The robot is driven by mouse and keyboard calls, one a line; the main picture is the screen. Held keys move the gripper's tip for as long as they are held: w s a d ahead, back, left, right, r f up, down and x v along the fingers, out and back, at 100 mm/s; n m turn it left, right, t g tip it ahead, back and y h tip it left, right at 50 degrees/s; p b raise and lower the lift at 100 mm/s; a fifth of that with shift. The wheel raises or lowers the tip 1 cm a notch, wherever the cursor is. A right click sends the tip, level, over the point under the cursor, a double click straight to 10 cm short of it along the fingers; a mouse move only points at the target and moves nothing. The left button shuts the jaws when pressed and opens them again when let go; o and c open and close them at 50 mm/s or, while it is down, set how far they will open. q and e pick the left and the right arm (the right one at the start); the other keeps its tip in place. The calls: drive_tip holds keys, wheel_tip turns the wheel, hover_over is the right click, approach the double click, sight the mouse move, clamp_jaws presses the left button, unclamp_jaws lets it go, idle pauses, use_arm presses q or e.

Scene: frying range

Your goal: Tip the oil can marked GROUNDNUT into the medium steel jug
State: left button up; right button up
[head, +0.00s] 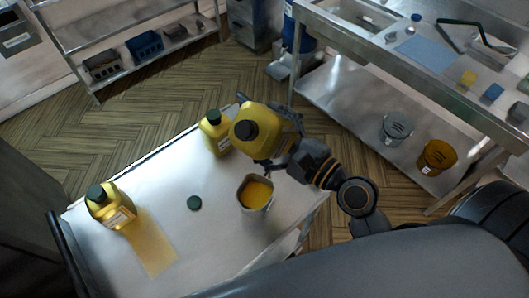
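A yellow oil can (268,143) with a dark round top is held above the table by my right gripper (272,128), whose arm comes in from the right. The gripper is shut around its body. The can looks tilted; no lettering on it is readable. A steel jug (254,208) stands upright on the table just below the held can, with yellow oil in it. No stream between can and jug is visible. A second yellow can (217,139) stands behind, and a third (120,214) stands at the left. My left gripper is not in view.
A loose dark green cap (194,203) lies on the white table (160,188). A yellow-brown strip (152,245) lies in front of the left can. A steel bench (340,88) at the right holds a grey bucket (397,130) and a yellow bucket (437,157) on its lower shelf.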

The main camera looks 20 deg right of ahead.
drive_tip(key=m, duration=0.3)
drive_tip(key=r+m, duration=0.1)
drive_tip(key=m, duration=0.1)
drive_tip(key=shift+r+m, duration=0.1)
drive_tip(key=shift+m, duration=0.3)
drive_tip(key=m, duration=0.2)
drive_tip(key=shift+r+m, duration=0.15)
drive_tip(key=shift+m, duration=0.15)
